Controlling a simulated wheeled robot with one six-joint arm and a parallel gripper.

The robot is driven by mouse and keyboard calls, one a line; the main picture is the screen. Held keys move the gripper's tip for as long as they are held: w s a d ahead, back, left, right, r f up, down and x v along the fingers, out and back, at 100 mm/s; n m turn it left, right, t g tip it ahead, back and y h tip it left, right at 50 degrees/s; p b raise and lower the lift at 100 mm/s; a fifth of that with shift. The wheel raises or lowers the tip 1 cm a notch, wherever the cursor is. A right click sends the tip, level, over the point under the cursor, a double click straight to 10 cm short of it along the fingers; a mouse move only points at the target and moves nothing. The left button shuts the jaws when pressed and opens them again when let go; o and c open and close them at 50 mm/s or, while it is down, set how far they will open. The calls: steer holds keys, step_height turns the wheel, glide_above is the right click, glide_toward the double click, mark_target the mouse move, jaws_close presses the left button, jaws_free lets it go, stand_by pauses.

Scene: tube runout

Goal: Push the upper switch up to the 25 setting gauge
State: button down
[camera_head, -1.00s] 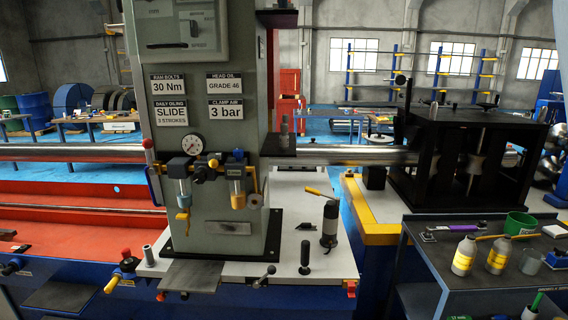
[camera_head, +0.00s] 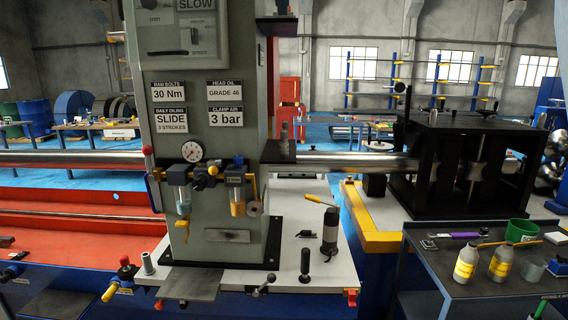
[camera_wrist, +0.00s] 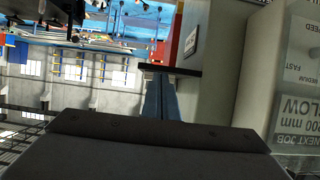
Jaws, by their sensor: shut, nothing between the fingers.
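The grey control panel (camera_head: 206,45) on the machine column is cut off by the top edge of the head view. I cannot make out the upper switch or a 25 mark. The wrist view is upside down and shows the panel's edge (camera_wrist: 300,65) at right, with FAST, MEDIUM, SLOW and 200 mm lettering. The dark block of my gripper (camera_wrist: 160,143) fills the bottom of the wrist view, shut and empty, left of the panel. My gripper is not in the head view.
A dark side table (camera_head: 440,275) with bottles stands at right. The red bed (camera_head: 80,210) lies at left.

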steer(key=s+b, duration=0.3)
steer(key=s, duration=0.2)
stand_by(0.3)
steer(key=b+v, duration=0.2)
steer(key=v, duration=0.5)
steer(key=w+d+f+n+g, duration=0.1)
steer(key=w+d+f+g, duration=0.1)
steer(key=f, duration=0.8)
steer(key=w+d+f+n+g, duration=0.1)
steer(key=w+f, duration=0.1)
steer(key=f, duration=0.9)
steer(key=s+d+f+g, duration=0.2)
steer(key=d+f, duration=0.1)
steer(key=f, duration=0.8)
steer(key=s+d+f+g, duration=0.2)
steer(key=d+f, duration=0.2)
steer(key=f, duration=0.6)
steer(key=s+d+f+g, duration=0.2)
steer(key=s+d+f, duration=0.3)
steer(key=s+f, duration=0.6)
steer(key=s+d+f+m+g, duration=0.1)
steer(key=s+d+f+g, duration=0.2)
steer(key=s+f, duration=0.9)
step_height(320, 180, down, 5)
steer(key=shift+s+d+r+m, duration=0.1)
steer(key=shift+s+d+m, duration=0.2)
steer(key=shift+d, duration=0.7)
